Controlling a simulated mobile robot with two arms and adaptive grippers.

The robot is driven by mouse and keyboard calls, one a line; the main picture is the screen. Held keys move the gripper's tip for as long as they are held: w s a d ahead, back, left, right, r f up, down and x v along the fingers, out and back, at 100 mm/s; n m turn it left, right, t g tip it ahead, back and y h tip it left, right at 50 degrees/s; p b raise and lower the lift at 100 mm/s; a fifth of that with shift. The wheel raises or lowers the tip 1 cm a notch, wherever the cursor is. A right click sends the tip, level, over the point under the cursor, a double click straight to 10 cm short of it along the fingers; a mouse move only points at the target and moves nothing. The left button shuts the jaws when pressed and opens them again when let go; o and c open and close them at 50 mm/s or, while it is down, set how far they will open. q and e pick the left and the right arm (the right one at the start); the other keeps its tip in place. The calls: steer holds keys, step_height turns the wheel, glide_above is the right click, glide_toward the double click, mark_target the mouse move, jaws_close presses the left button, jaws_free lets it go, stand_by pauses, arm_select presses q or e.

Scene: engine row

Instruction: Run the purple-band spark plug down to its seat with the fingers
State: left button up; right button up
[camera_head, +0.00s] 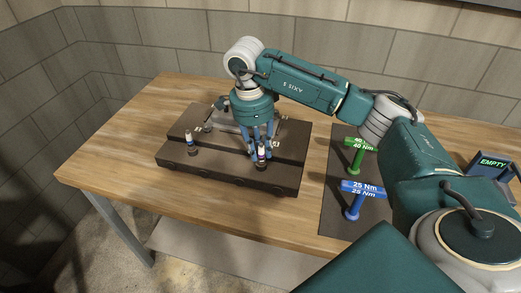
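My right gripper (260,154) points straight down over the front right part of the dark engine block (228,179). Its blue fingers come down around the top of a spark plug (262,160) with a white body and a dark reddish or purple band, which stands upright in the block. The fingers partly hide this plug, and I cannot tell whether they press on it. A second plug (191,143), white with a dark band, stands upright at the block's left. My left gripper is not in view.
The block sits on a wooden table (110,176). A dark mat (334,203) to the right holds a green 40 Nm tool (355,160) and a blue 25 Nm tool (352,208). A box marked EMPTY (491,163) stands at far right. The table's left end is clear.

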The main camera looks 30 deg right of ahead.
steer(key=shift+o, duration=0.6)
steer(key=shift+f, duration=0.15)
step_height(320, 180, up, 11)
steer(key=a, duration=0.1)
steer(key=shift+w+a, duration=0.15)
steer(key=shift+w, duration=0.1)
steer(key=shift+r, duration=0.4)
steer(key=shift+c, duration=0.2)
steer(key=shift+s+d+m+t+y+p, duration=0.45)
steer(key=shift+s+d+y+p, duration=0.2)
steer(key=shift+s, duration=0.2)
steer(key=f+p, duration=0.1)
steer(key=f, duration=0.2)
steer(key=f+p, duration=0.1)
steer(key=f, duration=0.2)
steer(key=f+p, duration=0.1)
steer(key=f, duration=0.2)
steer(key=shift+w+d, duration=0.1)
steer(key=shift+w, duration=0.15)
steer(key=shift+w+f, duration=0.1)
steer(key=shift+f, duration=0.6)
